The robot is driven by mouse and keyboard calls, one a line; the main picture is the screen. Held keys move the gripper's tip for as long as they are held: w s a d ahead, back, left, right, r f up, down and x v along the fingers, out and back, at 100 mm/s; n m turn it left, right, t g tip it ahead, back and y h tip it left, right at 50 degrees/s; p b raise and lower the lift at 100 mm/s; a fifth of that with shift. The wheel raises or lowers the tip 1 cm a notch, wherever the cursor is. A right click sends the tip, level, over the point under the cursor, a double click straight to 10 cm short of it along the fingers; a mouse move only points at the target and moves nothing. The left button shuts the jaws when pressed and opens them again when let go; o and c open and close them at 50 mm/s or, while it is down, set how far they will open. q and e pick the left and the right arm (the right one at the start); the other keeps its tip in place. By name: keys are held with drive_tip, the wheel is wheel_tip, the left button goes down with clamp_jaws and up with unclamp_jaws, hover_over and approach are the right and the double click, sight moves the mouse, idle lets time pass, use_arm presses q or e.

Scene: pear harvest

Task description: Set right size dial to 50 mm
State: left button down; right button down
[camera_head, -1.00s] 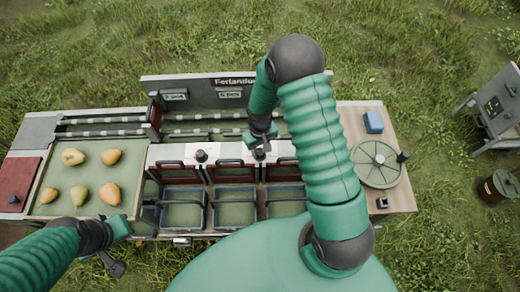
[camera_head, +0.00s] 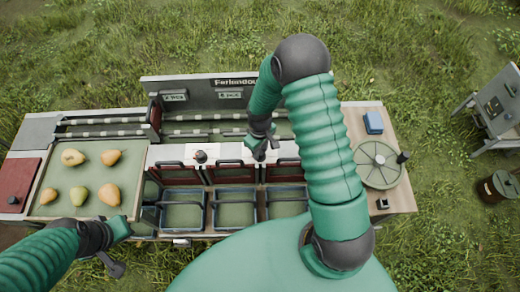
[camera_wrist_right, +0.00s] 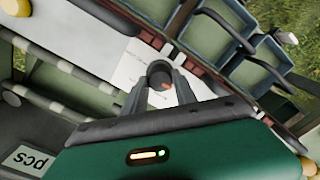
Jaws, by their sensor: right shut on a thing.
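The right size dial, a dark round knob with a small orange-red mark, sits on a white scale plate and shows between my fingers in the right wrist view (camera_wrist_right: 160,75). My right gripper (camera_head: 262,150) is over it in the head view, its two fingers on either side of the knob and shut on it. In the head view the gripper hides most of the dial. The scale marks are too small to read. The left size dial (camera_head: 200,156) stands free to the left on its own white plate. My left gripper (camera_head: 115,248) hangs at lower left, away from the dials; its jaw state is unclear.
A tray (camera_head: 45,207) at left holds several pears. Blue-grey bins (camera_head: 183,231) stand in front of the dials. At right are a round turntable (camera_head: 372,163) with a knob and a blue block (camera_head: 374,122). A label board (camera_head: 215,93) rises behind.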

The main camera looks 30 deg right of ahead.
sight(260, 151)
drive_tip(key=shift+w, duration=0.15)
drive_tip(key=c, duration=1.3)
unclamp_jaws()
drive_tip(key=o, duration=0.3)
wheel_tip(260, 151, up, 17)
drive_tip(key=b, duration=0.2)
drive_tip(key=shift+f, duration=0.15)
